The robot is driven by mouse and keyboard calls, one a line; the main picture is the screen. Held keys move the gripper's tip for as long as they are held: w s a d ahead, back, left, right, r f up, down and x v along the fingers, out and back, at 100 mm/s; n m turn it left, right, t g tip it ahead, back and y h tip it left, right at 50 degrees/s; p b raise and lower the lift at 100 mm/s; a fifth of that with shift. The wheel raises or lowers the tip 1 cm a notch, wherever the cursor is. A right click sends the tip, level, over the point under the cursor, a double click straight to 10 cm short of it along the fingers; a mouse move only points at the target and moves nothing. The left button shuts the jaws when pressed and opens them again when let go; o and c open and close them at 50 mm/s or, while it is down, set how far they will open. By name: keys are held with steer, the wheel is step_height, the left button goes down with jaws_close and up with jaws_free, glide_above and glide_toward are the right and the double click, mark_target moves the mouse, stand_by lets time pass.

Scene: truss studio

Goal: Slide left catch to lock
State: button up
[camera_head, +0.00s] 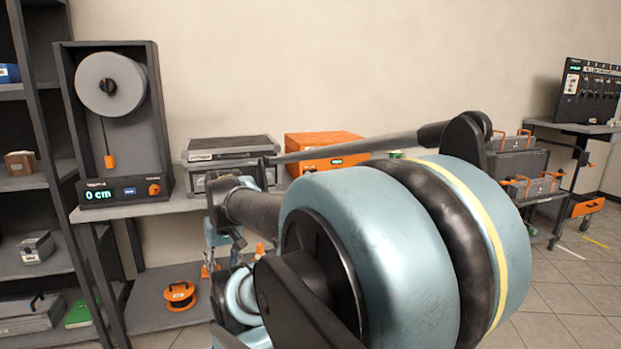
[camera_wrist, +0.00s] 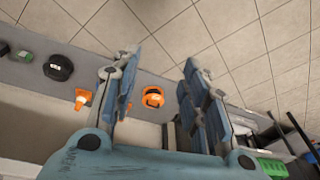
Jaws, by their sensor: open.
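A grey case (camera_head: 232,148) with a flat lid sits on the bench in the head view, left of an orange box. I cannot make out a left catch or its position in either view. My gripper (camera_wrist: 160,62) shows in the wrist view with its two blue fingers spread wide and nothing held between them. The fingers point over a grey shelf and the tiled floor. In the head view my large blue arm joint covers much of the middle and hides part of the bench.
An orange box (camera_head: 318,153) and a gauge stand (camera_head: 112,120) reading 0 cm share the bench. An orange reel (camera_head: 180,296) lies on the lower shelf. A small orange cone (camera_wrist: 83,98) and a black round object (camera_wrist: 58,67) show in the wrist view. Tool cases (camera_head: 516,163) stand at right.

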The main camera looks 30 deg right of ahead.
steer(key=w+d+r+m+t+y, duration=0.25)
steer(key=w+d+r, duration=0.25)
steer(key=w+d, duration=0.35)
steer(key=w+d+r+m+t+y, duration=0.1)
steer(key=w+d+r+m+t, duration=0.15)
steer(key=w+d+r, duration=0.45)
steer(key=s+d+r+m+t+h, duration=0.15)
steer(key=d+t, duration=0.25)
steer(key=d, duration=1.2)
steer(key=s+d+r+m+t+h, duration=0.1)
steer(key=d+t+h, duration=0.15)
steer(key=d, duration=1.25)
steer(key=r+x, duration=0.1)
steer(key=x, duration=1.6)
steer(key=shift+w+t, duration=0.25)
steer(key=shift+t, duration=0.1)
steer(key=shift+a, duration=0.15)
